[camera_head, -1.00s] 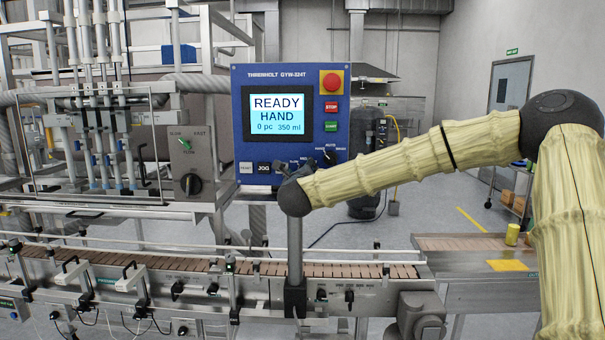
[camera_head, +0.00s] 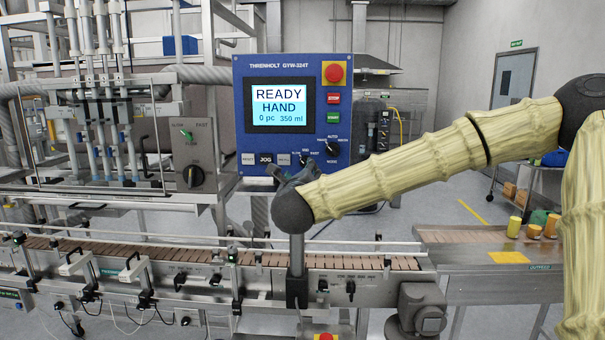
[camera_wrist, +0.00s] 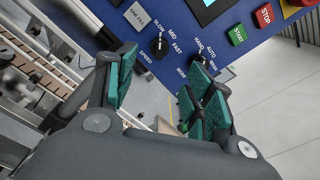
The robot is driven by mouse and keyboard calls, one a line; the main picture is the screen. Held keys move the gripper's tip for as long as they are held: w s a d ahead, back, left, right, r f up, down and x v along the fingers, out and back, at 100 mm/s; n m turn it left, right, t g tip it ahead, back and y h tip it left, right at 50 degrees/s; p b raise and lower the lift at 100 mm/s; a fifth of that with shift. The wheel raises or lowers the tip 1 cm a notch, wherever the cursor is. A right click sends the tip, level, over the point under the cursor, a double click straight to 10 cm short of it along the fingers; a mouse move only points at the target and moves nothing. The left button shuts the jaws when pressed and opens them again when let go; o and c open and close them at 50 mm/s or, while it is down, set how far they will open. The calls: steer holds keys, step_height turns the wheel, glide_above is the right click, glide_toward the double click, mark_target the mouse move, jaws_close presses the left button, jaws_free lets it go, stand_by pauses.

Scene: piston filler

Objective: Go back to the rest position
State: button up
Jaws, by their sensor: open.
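In the head view my gripper (camera_head: 292,178) is small and partly hidden by my wrist, just in front of the lower edge of the blue control panel (camera_head: 240,100). The panel's screen (camera_head: 279,105) reads READY HAND, 0 pc, 350 ml. In the wrist view the speed knob (camera_wrist: 160,47) and the mode knob (camera_wrist: 196,59) lie just beyond the fingertips. I cannot tell whether a finger touches the panel.
The conveyor (camera_head: 190,257) runs below the panel, with clamps and rails along its front. A red emergency stop (camera_head: 334,74) sits at the panel's upper right. Yellow containers (camera_head: 514,227) stand on the table at right. Open floor shows behind my arm.

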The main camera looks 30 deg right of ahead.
stand_by(0.5)
steer(key=a+f+n+g+y, duration=0.1)
steer(key=a+f+n+y, duration=0.35)
steer(key=f, duration=0.75)
steer(key=a+f+n+y, duration=0.1)
steer(key=a+f+n, duration=0.5)
steer(key=f, duration=0.6)
steer(key=s+a+f+n+g+y, duration=0.2)
steer(key=s+f+n, duration=0.3)
steer(key=f, duration=0.5)
steer(key=s+a+f+n+g+y, duration=0.15)
steer(key=s+f+n, duration=0.35)
steer(key=f, duration=0.6)
steer(key=s+a+f+n+g, duration=0.3)
steer(key=s+f+n+g, duration=0.4)
steer(key=s+f, duration=0.95)
steer(key=s+f+n+g, duration=0.2)
steer(key=s+f+n, duration=0.1)
steer(key=s, duration=0.7)
steer(key=s+d+f+n+g, duration=0.1)
steer(key=s+f+n, duration=0.2)
steer(key=s, duration=0.7)
steer(key=shift+s+d+f+n+g+y, duration=0.25)
steer(key=shift+f+n+g+y, duration=0.1)
steer(key=shift+n, duration=0.6)
steer(key=shift+w, duration=0.1)
steer(key=shift+c, duration=0.2)
